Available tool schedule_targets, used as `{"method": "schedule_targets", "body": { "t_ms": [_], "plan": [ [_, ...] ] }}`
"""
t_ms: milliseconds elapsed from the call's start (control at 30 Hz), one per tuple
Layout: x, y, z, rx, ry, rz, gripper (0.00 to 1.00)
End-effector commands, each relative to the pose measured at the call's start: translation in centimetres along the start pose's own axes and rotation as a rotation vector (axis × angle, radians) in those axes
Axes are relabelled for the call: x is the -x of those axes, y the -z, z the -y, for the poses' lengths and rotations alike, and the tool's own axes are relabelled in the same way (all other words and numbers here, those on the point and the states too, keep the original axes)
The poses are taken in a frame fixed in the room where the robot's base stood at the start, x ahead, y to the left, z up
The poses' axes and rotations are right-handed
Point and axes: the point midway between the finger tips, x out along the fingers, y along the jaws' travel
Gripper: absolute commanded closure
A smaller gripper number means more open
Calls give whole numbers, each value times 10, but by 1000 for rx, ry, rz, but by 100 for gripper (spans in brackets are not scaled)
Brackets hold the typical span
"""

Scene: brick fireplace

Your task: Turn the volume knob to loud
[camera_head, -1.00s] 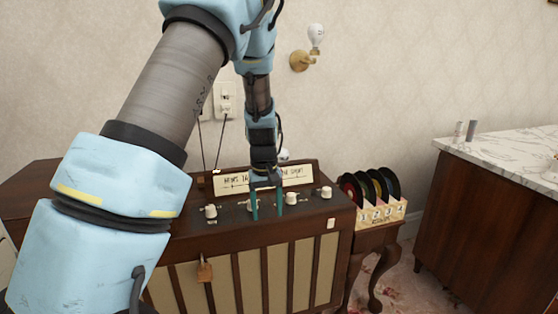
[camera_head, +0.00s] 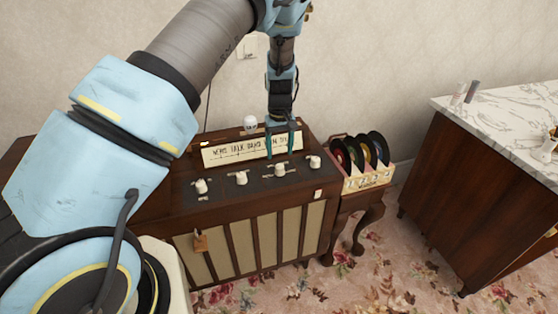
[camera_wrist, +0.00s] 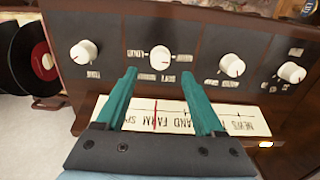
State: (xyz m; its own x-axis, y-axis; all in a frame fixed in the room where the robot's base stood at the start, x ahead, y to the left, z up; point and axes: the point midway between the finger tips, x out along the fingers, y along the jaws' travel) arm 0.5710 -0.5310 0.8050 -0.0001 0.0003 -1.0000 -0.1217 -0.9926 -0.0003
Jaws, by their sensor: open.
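The brown radio cabinet (camera_head: 225,206) has several white knobs in a row on its dark sloping panel. In the head view they run from a left knob (camera_head: 201,186) through a third knob (camera_head: 280,169) to a right knob (camera_head: 314,162). In the wrist view, one knob (camera_wrist: 160,57) appears just past and between the fingertips (camera_wrist: 159,74), apparently untouched.
A record rack (camera_head: 366,182) stands on a small table right of the radio. A marble-topped cabinet (camera_head: 482,150) is farther right, with floral carpet (camera_head: 385,260) between. A small tag (camera_head: 200,242) hangs on the radio's front. A white round object (camera_head: 250,124) sits behind the dial strip.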

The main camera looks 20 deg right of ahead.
Motion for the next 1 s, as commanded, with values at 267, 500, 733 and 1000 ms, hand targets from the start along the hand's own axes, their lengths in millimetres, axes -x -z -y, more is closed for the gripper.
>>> {"method": "schedule_targets", "body": {
  "t_ms": [267, 500, 733, 1000],
  "plan": [
    [-46, 0, 1, 1, 2, 2, 30],
    [-62, 0, 1, 0, 0, -1, 30],
    [-63, 0, 0, 0, 0, -1, 30],
    [-63, 0, 0, 0, 0, 0, 57]
  ]
}}
